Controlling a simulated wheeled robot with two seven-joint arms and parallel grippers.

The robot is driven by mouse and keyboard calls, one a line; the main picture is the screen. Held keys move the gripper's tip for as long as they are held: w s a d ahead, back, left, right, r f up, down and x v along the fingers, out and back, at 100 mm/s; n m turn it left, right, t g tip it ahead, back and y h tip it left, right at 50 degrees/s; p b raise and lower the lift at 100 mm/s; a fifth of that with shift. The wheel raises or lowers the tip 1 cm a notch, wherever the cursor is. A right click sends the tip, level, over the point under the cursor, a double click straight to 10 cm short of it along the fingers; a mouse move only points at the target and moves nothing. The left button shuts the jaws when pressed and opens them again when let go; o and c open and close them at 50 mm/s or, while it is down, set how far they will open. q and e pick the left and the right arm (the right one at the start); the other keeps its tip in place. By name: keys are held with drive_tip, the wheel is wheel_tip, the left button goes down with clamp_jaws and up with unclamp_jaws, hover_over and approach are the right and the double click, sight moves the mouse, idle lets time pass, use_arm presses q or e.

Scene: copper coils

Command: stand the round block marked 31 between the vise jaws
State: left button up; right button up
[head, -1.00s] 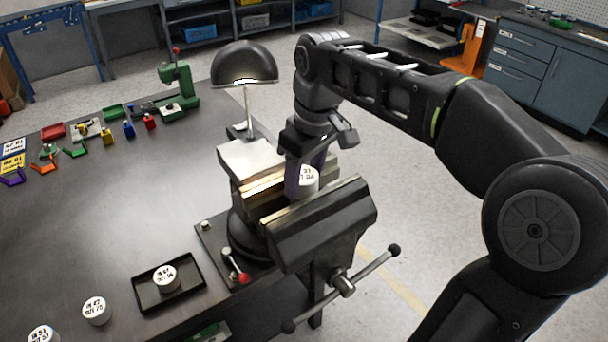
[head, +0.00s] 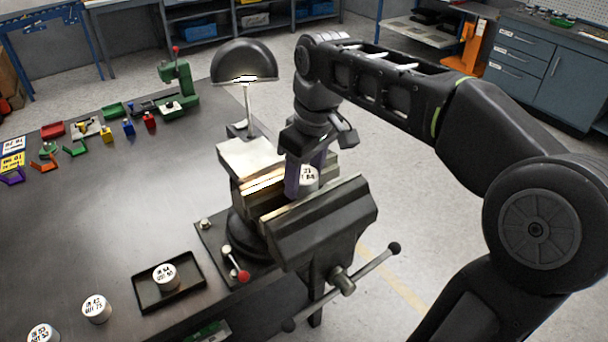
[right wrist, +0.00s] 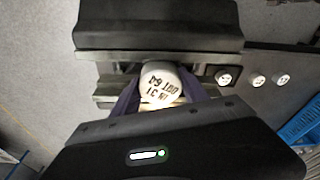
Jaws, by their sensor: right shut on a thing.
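The vise (head: 320,220) stands at the table's right edge with its jaws apart. My right gripper (head: 305,182) reaches down into the gap between the jaws, shut on a white round block (head: 309,176). In the right wrist view the block (right wrist: 168,84) sits between the two purple fingers (right wrist: 160,92), its marked face toward the camera, reading IN 31 and OUT with a number. It appears upright between the jaws; I cannot tell whether its base touches the vise. My left gripper is not in view.
A black tray (head: 150,298) holds another white block (head: 166,276). Two more white blocks (head: 96,309) (head: 43,335) stand to its left. A lamp (head: 245,66) rises behind the vise, and a red-knobbed lever (head: 242,276) is at its base. The middle of the table is clear.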

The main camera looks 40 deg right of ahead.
drive_tip(key=shift+f, duration=0.1)
idle(0.5)
drive_tip(key=o, duration=1.7)
drive_tip(key=shift+r+p, duration=2.35)
drive_tip(key=shift+r, duration=0.55)
drive_tip(key=shift+r+p, duration=0.55)
drive_tip(key=shift+r, duration=0.55)
